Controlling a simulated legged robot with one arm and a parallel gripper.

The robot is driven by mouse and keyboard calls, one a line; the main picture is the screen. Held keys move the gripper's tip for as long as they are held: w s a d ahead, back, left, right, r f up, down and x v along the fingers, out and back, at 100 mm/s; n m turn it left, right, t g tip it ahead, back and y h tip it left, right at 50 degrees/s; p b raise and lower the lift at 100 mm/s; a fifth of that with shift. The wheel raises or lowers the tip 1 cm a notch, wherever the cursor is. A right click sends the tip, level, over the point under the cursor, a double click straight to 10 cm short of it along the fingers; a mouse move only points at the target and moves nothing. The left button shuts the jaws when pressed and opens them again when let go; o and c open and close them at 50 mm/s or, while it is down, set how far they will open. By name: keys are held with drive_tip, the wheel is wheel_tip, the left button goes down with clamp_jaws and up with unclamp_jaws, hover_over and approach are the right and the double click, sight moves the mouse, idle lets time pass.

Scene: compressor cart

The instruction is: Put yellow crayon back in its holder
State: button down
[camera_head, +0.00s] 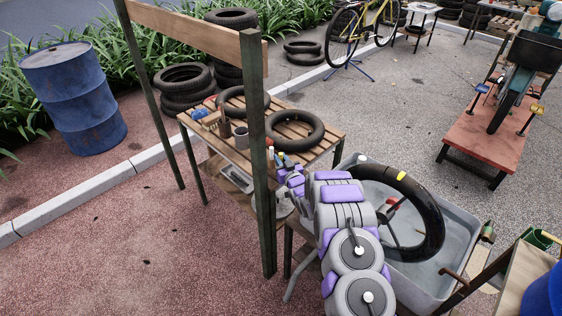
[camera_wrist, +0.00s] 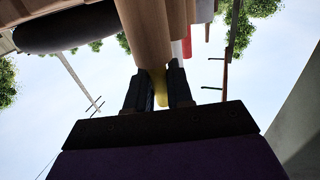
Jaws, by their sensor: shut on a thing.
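In the wrist view, my gripper (camera_wrist: 157,78) is shut on the yellow crayon (camera_wrist: 159,92), which shows between its two dark fingers. The crayon's far end meets or passes behind a tan cylinder (camera_wrist: 148,35); I cannot tell whether they touch. A red piece (camera_wrist: 187,47) and a white piece (camera_wrist: 176,50) show just right of it. In the head view, my arm reaches the near edge of the slatted table (camera_head: 325,137), where small white, yellow and blue items stand (camera_head: 271,156). The fingertips are too small there to make out. I cannot identify the holder clearly.
A wooden post (camera_head: 257,150) stands close left of my arm. Black tyre rings (camera_head: 294,128) and dark cups (camera_head: 241,138) sit on the table. A grey tub (camera_head: 455,235) with a tyre (camera_head: 430,215) is at the right. Open pavement (camera_head: 390,115) lies beyond.

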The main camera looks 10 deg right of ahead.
drive_tip(key=c, duration=1)
unclamp_jaws()
drive_tip(key=shift+r, duration=0.1)
drive_tip(key=p+v, duration=0.3)
drive_tip(key=v, duration=0.9)
wheel_tip(320, 180, up, 7)
drive_tip(key=s+d+g+h, duration=0.1)
drive_tip(key=d+g+h, duration=0.1)
drive_tip(key=g+h, duration=0.15)
drive_tip(key=s+d+r+m+g+h, duration=0.15)
drive_tip(key=s+r+g, duration=0.55)
drive_tip(key=s, duration=0.7)
drive_tip(key=s+a+r+g, duration=0.2)
drive_tip(key=s+r+g, duration=0.1)
drive_tip(key=s, duration=1)
drive_tip(key=s+a+r+m+g, duration=0.1)
drive_tip(key=s+r, duration=0.3)
drive_tip(key=s, duration=0.9)
drive_tip(key=s+a+r+g, duration=0.3)
drive_tip(key=s+r+g, duration=0.1)
drive_tip(key=s, duration=0.9)
drive_tip(key=shift+s+a+r+g+y, duration=0.15)
drive_tip(key=shift+s+a+g+y, duration=0.05)
drive_tip(key=shift+g+y, duration=0.15)
